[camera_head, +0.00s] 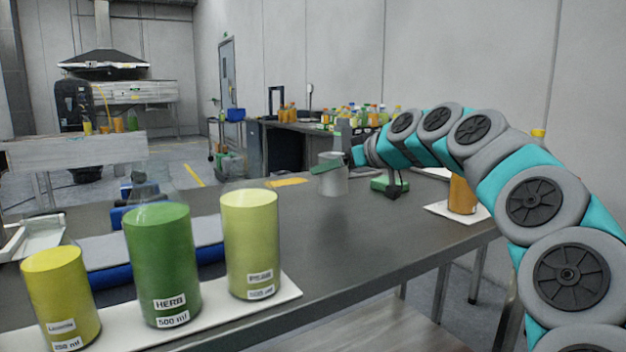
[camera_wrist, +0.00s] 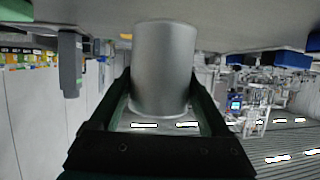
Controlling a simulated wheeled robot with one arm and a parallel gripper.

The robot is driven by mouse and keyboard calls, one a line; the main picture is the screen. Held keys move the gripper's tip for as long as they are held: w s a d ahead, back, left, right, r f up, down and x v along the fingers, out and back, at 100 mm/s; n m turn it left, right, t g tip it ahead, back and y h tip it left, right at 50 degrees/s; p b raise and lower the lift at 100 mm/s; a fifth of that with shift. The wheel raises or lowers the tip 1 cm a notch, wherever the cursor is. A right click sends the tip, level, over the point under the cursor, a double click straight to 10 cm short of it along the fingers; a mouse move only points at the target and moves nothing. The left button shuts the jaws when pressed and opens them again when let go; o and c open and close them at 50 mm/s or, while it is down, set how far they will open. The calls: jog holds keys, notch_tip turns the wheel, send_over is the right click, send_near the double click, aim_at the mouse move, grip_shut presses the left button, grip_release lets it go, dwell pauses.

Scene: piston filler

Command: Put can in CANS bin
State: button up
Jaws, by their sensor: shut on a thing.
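The can is a plain grey metal cylinder (camera_head: 334,184) over the far part of the dark table in the head view. In the wrist view the can (camera_wrist: 164,65) fills the middle, between the two dark fingers. My gripper (camera_head: 325,166) is shut on the can; it also shows in the wrist view (camera_wrist: 160,100). The picture in the wrist view is upside down, with the table surface along the top. I cannot tell whether the can touches the table. No bin with a CANS label can be made out.
Labelled containers, yellow (camera_head: 62,295), green (camera_head: 163,265) and pale yellow (camera_head: 250,243), stand on a white board at the table's front left. An orange container (camera_head: 462,194) stands at the right end. A green object (camera_head: 388,184) lies near the can. The table's middle is clear.

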jog(key=a, duration=0.1)
jog(key=w+a, duration=0.1)
jog(key=a, duration=0.1)
jog(key=w+a, duration=0.1)
jog(key=shift+w+a+f, duration=0.2)
jog(key=shift+f+p, duration=0.35)
jog(key=shift+f, duration=1.5)
jog(key=o, duration=1.2)
